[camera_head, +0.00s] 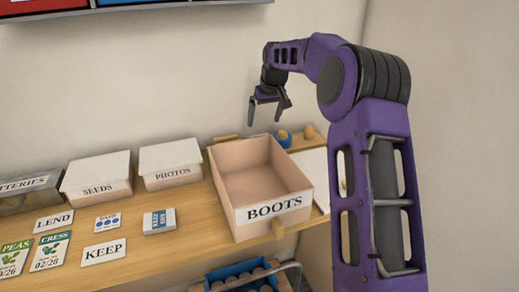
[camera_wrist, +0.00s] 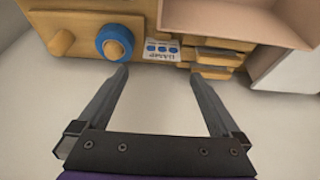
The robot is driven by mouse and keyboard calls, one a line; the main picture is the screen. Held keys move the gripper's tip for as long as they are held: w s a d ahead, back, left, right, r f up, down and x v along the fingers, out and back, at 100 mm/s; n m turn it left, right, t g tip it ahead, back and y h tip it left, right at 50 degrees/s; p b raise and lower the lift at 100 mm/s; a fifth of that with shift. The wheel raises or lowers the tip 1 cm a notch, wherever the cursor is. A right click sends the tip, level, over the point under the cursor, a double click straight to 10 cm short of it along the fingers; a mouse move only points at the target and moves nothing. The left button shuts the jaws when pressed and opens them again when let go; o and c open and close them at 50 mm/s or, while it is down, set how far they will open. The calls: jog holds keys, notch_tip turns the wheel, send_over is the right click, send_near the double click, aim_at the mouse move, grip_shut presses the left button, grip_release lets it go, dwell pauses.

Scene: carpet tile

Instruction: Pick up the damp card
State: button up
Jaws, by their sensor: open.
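A small white card with blue marks (camera_wrist: 161,50) lies at the shelf edge in the wrist view. Its upside-down word is small and seems to read DAMP, so I take it as the damp card. It sits between a blue ring and a stack of wooden pieces. In the head view I cannot make it out there; the BOOTS box stands in front of that area. My gripper (camera_head: 268,112) is open and empty, raised above the back of the BOOTS box. In the wrist view my gripper (camera_wrist: 160,72) has its fingers spread either side of the card's line, apart from it.
The BOOTS box (camera_head: 262,185) is open and looks empty. The blue ring (camera_wrist: 114,42) circles a wooden peg. White boxes marked SEEDS (camera_head: 97,177) and PHOTOS (camera_head: 170,165) stand left. Several cards, including KEEP (camera_head: 103,252), lie in front. A wall is behind.

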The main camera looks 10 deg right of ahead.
jog(key=x, duration=0.9)
jog(key=shift+w+a, duration=0.1)
jog(key=shift+a, duration=0.15)
jog(key=c, duration=1.5)
